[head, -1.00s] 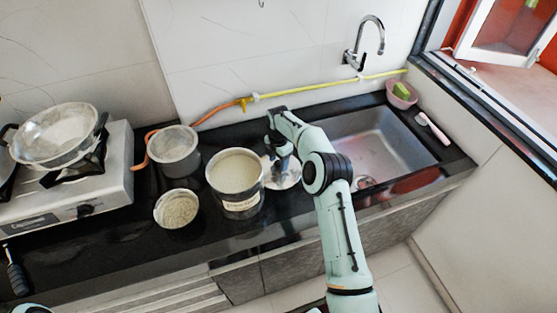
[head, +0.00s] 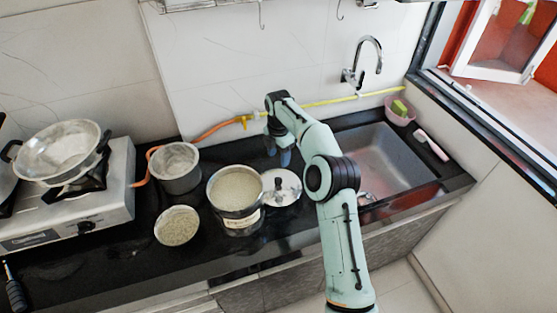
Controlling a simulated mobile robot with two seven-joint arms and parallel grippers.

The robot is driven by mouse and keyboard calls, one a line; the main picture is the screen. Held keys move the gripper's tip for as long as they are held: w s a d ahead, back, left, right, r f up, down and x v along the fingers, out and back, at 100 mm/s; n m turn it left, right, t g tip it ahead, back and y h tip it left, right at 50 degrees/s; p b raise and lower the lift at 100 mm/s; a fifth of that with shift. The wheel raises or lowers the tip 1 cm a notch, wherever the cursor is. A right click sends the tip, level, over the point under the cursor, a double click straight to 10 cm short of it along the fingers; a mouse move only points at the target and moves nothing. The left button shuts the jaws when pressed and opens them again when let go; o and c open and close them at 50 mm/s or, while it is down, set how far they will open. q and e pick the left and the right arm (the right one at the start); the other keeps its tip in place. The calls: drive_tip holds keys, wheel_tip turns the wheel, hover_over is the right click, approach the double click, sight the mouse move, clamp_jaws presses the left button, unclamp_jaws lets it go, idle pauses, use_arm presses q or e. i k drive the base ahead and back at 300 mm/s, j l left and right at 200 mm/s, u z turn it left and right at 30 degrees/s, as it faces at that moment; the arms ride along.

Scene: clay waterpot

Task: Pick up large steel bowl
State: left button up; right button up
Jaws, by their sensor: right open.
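Several steel vessels are in the head view, and I cannot tell for certain which one the task calls the large steel bowl. A wide steel vessel (head: 232,208) with a label and pale grainy contents stands upright on the black counter. A steel lid (head: 281,188) with a dark knob lies to its right. A smaller steel bowl (head: 177,227) with similar contents is at its front left. My right gripper (head: 278,156) is open and points down above the counter behind the lid, apart from the vessels. My left gripper is not in view.
A grey pot (head: 175,167) stands behind the smaller bowl. A two-handled pan (head: 60,150) sits on the stove (head: 70,198) at left. The sink (head: 380,165) with its tap (head: 366,62) is at right. A yellow-orange hose (head: 310,105) runs along the wall.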

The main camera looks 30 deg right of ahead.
sight(178, 226)
drive_tip(key=k, duration=1)
